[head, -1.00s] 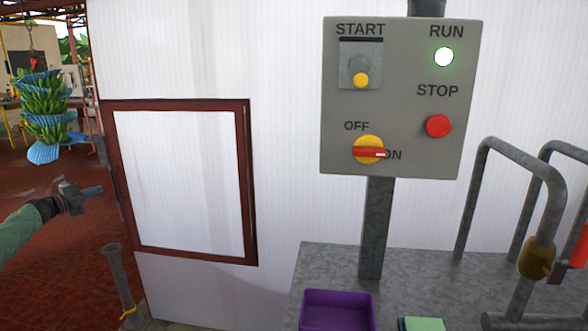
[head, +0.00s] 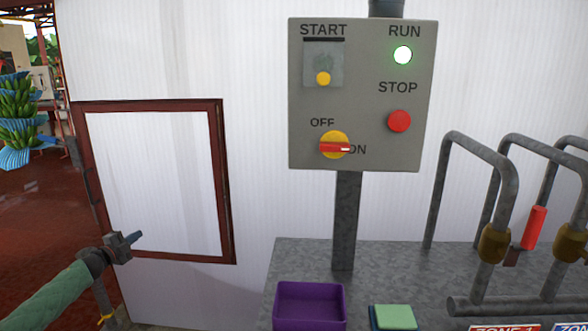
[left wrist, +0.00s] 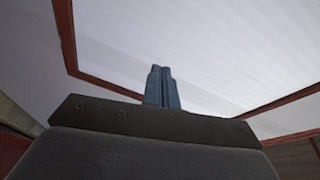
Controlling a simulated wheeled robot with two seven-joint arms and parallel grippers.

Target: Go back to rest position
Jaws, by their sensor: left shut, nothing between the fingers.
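My left gripper (head: 135,238) is at the lower left of the head view, in front of the lower part of a red-framed white panel (head: 150,185). In the left wrist view, its two blue fingers (left wrist: 162,88) are together with nothing between them. A grey control box (head: 362,95) stands to the right on a post. Its green RUN light (head: 403,55) is lit, and its red-and-yellow switch (head: 335,146) has its red handle level, pointing at ON. My right gripper is not in view.
A grey metal table (head: 385,265) holds a purple bin (head: 310,290) and a green-topped block (head: 395,317). Bent grey pipes (head: 470,140) rise at the right, one with a red handle (head: 534,228). A bunch of green bananas (head: 18,115) hangs at the far left.

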